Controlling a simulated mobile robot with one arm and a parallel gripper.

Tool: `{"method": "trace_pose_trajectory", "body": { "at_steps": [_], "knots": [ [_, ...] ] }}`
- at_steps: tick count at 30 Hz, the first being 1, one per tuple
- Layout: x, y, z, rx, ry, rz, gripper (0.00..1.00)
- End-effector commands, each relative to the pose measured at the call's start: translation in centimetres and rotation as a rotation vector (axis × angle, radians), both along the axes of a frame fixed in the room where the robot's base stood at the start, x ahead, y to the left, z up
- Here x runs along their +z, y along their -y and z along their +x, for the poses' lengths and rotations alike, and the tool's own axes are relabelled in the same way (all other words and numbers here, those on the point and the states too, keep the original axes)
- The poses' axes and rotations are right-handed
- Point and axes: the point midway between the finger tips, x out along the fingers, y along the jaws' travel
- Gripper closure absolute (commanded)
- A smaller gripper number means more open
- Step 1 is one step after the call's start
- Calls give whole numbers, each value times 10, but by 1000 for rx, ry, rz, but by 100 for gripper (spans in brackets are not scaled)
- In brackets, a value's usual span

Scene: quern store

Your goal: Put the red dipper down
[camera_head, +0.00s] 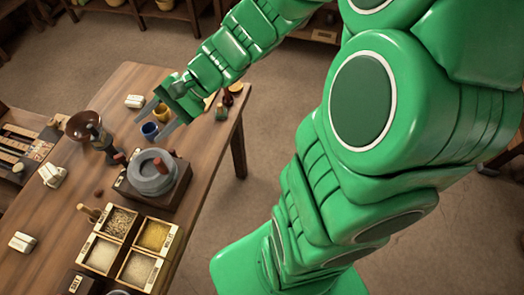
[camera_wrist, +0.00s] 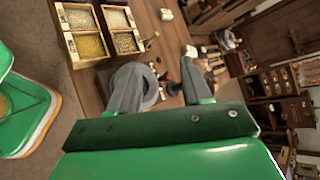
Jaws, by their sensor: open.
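My gripper (camera_head: 159,120) is open above the far part of the wooden table, its two grey fingers apart. In the wrist view the gripper (camera_wrist: 160,66) shows nothing held between its fingers. No red dipper can be made out for sure. A small dark red thing (camera_head: 228,99) stands near the table's far right corner, just right of my gripper; I cannot tell whether it is the dipper. A blue cup (camera_head: 149,130) and a yellow cup (camera_head: 162,112) are on the table beside the fingers, partly hidden by them.
The table (camera_head: 60,240) holds a grey stone quern (camera_head: 151,180) on a dark block, a brown funnel-topped mill (camera_head: 84,125), and boxes of grain (camera_head: 122,222). White bundles (camera_head: 52,174) lie along its left. Shelves line the far wall. The floor right of the table is open.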

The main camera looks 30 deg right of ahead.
Motion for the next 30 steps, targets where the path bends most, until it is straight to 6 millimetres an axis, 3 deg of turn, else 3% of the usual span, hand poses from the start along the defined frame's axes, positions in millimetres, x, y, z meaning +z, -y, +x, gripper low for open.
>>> {"method": "trace_pose_trajectory", "body": {
  "at_steps": [8,15,24,30],
  "knots": [
    [-1,9,-77,284,86,-242,51],
    [-2,45,-129,486,143,-476,51],
    [7,112,-173,668,189,-788,51],
    [17,146,-185,716,204,-931,51]
  ]
}}
